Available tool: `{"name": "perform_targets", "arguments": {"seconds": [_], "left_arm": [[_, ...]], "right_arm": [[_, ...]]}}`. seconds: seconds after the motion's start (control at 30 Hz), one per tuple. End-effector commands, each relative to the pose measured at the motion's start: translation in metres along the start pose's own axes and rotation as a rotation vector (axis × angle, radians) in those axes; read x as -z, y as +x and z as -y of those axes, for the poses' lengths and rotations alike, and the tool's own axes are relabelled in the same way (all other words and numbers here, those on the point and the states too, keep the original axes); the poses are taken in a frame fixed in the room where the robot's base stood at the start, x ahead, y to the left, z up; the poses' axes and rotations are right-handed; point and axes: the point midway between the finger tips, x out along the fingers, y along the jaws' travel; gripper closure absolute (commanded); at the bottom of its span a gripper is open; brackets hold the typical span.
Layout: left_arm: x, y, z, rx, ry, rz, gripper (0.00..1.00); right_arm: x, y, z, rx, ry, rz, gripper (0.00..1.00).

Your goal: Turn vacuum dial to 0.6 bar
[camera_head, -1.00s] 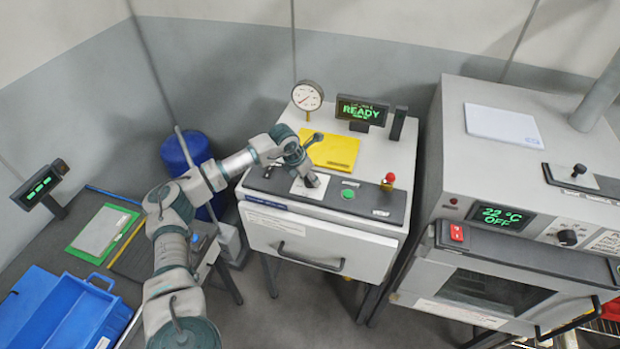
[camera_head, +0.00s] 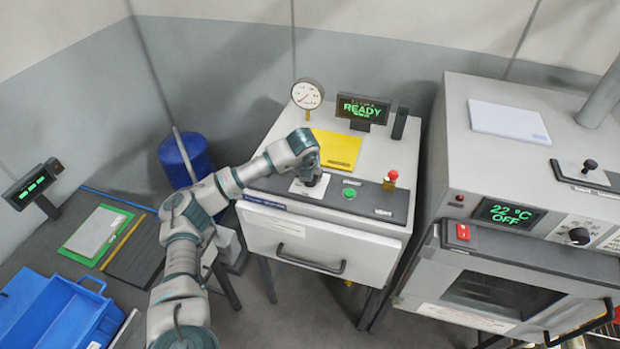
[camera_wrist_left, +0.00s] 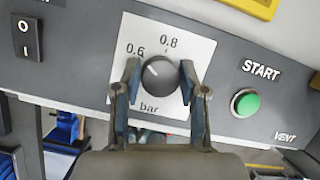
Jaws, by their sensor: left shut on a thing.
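The vacuum dial (camera_wrist_left: 158,74) is a dark round knob on a white plate (camera_wrist_left: 199,55) marked 0.6, 0.8 and "bar" in the left wrist view. Its pale pointer mark faces up and left, roughly toward the 0.6 label. My left gripper (camera_wrist_left: 160,80) is shut on the dial, one finger on each side of it. In the head view, my left gripper (camera_head: 310,178) points down onto the panel and hides most of the dial. A round pressure gauge (camera_head: 307,95) stands at the back of the machine; its reading is too small to tell. My right gripper is not in view.
The panel has a green START button (camera_wrist_left: 245,102) right of the dial and a rocker switch (camera_wrist_left: 27,39) at left. A red button (camera_head: 392,178) stands farther right. A yellow folder (camera_head: 335,150) lies behind the panel; the READY display (camera_head: 362,109) is behind that.

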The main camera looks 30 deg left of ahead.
Motion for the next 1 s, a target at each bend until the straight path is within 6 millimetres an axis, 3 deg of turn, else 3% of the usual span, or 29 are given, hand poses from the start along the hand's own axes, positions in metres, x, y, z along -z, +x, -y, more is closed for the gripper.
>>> {"name": "perform_targets", "arguments": {"seconds": [0.73, 0.77, 0.83, 1.0], "left_arm": [[-0.0025, -0.0021, -0.0002, -0.029, -0.080, 0.011, 0.93], [-0.0026, -0.0021, -0.0002, -0.029, -0.080, 0.012, 0.50], [-0.0023, -0.0020, -0.0001, -0.029, -0.079, 0.011, 0.33], [-0.0011, -0.0013, -0.0001, -0.030, -0.078, 0.008, 0.33]], "right_arm": [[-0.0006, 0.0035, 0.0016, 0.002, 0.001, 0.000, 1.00], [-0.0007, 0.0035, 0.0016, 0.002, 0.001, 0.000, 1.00], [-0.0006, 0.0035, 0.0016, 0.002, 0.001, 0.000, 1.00], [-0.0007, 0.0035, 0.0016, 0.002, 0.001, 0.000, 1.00]]}}
